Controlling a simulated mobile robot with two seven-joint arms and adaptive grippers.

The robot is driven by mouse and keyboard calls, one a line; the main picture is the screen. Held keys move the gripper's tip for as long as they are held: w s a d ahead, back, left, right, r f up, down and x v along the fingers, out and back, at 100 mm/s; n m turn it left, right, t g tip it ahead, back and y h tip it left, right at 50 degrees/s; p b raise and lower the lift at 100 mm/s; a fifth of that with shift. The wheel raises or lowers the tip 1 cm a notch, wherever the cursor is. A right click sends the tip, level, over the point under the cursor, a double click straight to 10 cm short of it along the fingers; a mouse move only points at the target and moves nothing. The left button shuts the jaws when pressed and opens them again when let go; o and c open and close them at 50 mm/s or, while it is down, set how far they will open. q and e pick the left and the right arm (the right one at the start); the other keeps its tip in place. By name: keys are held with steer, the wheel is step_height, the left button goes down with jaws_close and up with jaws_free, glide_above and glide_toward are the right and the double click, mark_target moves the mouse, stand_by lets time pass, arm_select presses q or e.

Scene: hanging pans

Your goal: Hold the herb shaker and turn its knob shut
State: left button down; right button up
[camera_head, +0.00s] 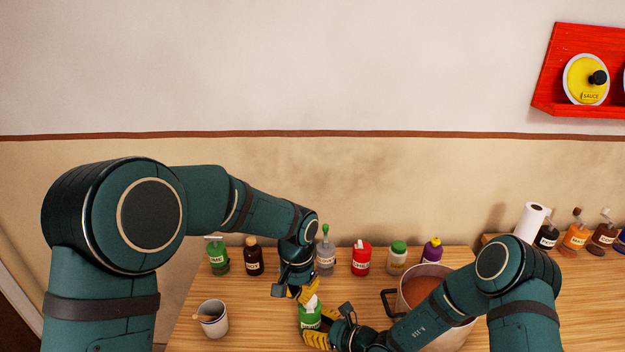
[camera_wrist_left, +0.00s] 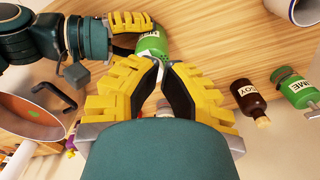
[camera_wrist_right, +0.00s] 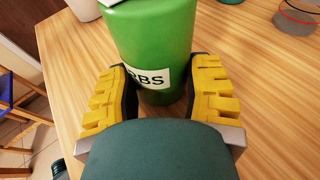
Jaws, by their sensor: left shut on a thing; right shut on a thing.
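The herb shaker (camera_head: 310,316) is a green bottle with a white label, standing near the front of the table. In the right wrist view the shaker (camera_wrist_right: 150,40) is upright, with "BS" readable on its label. My right gripper (camera_wrist_right: 160,85) is shut around its lower body, one yellow finger on each side. My left gripper (camera_head: 304,290) is above the shaker and shut on its knob. In the left wrist view my left gripper's fingertips (camera_wrist_left: 163,68) close together beside the shaker (camera_wrist_left: 151,46), and the knob between them is mostly hidden.
A pot (camera_head: 428,285) of reddish-brown content stands to the right, behind my right arm. A white cup (camera_head: 213,320) is at the left. Several bottles, including a soy bottle (camera_head: 253,258) and a red bottle (camera_head: 361,258), line the table's back.

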mark_target(308, 309)
arm_select(q)
steer(key=shift+r, duration=0.15)
steer(key=shift+w+d+r, duration=0.15)
steer(key=shift+d+r, duration=0.25)
steer(key=shift+d, duration=0.3)
steer(key=shift+d+r+g, duration=0.2)
steer(key=shift+d+g, duration=0.2)
steer(key=shift+d, duration=0.1)
steer(key=f, duration=0.6)
steer(key=shift+s+a+f, duration=0.15)
steer(key=shift+s+f, duration=0.25)
steer(key=shift+f, duration=0.1)
arm_select(e)
steer(key=shift+a+r, duration=0.1)
steer(key=shift+r, duration=0.05)
steer(key=shift+s, duration=0.1)
